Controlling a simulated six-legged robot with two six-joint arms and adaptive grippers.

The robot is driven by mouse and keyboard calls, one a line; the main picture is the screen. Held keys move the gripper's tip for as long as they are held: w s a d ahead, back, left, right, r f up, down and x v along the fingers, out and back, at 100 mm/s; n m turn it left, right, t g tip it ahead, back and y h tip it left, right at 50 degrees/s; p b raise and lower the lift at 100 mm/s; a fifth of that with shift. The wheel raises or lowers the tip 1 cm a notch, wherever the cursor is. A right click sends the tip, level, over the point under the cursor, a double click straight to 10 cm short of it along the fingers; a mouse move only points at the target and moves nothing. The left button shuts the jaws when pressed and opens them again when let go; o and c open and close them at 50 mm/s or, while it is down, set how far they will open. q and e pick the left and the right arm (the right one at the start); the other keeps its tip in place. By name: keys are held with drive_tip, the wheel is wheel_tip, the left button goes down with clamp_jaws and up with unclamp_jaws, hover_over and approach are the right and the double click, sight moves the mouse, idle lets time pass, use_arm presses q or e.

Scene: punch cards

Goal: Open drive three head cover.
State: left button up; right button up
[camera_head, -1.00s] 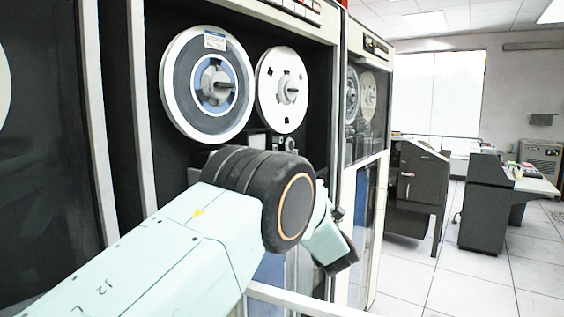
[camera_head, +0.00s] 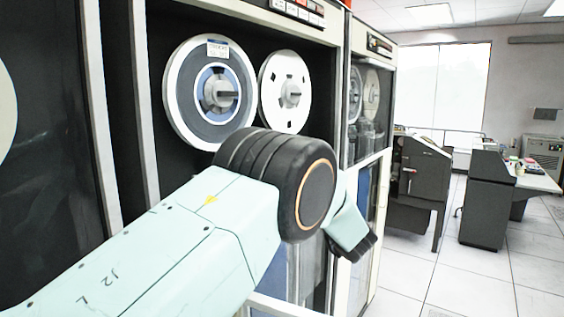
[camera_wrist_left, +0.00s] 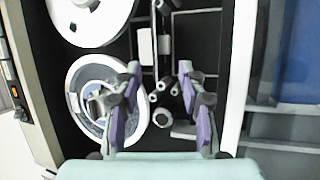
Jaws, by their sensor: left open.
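The tape drive in front of me carries a left tape reel (camera_head: 183,95) with a blue centre and label and a white right reel (camera_head: 270,100). In the left wrist view both reels (camera_wrist_left: 78,140) show at the left. Beside them is the dark head area with small rollers (camera_wrist_left: 163,113) and a pale narrow block (camera_wrist_left: 146,47); I cannot tell which part is the head cover. My left gripper (camera_wrist_left: 159,72) is open over this area, its fingers apart with nothing seen between them. In the head view my arm hides the head area and the gripper's fingers.
Another tape drive (camera_head: 372,120) stands just right, behind a pale frame post. A black cabinet panel (camera_head: 45,150) is at the left. Dark grey machines (camera_head: 420,185) and a desk (camera_head: 535,178) stand farther right. The tiled floor (camera_head: 470,285) is clear at lower right.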

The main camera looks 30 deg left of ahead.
use_arm(q)
drive_tip(key=shift+n+g+h, duration=0.6)
drive_tip(key=shift+h, duration=0.2)
drive_tip(key=p+x, duration=0.1)
drive_tip(key=x, duration=0.4)
drive_tip(key=r+p+x, duration=0.1)
drive_tip(key=x, duration=0.2)
drive_tip(key=shift+w+p, duration=0.35)
drive_tip(key=shift+w, duration=0.1)
use_arm(e)
wheel_tip(320, 180, up, 4)
drive_tip(key=shift+f, duration=0.1)
use_arm(q)
drive_tip(key=shift+f, duration=0.1)
drive_tip(key=shift+w, duration=0.1)
clamp_jaws()
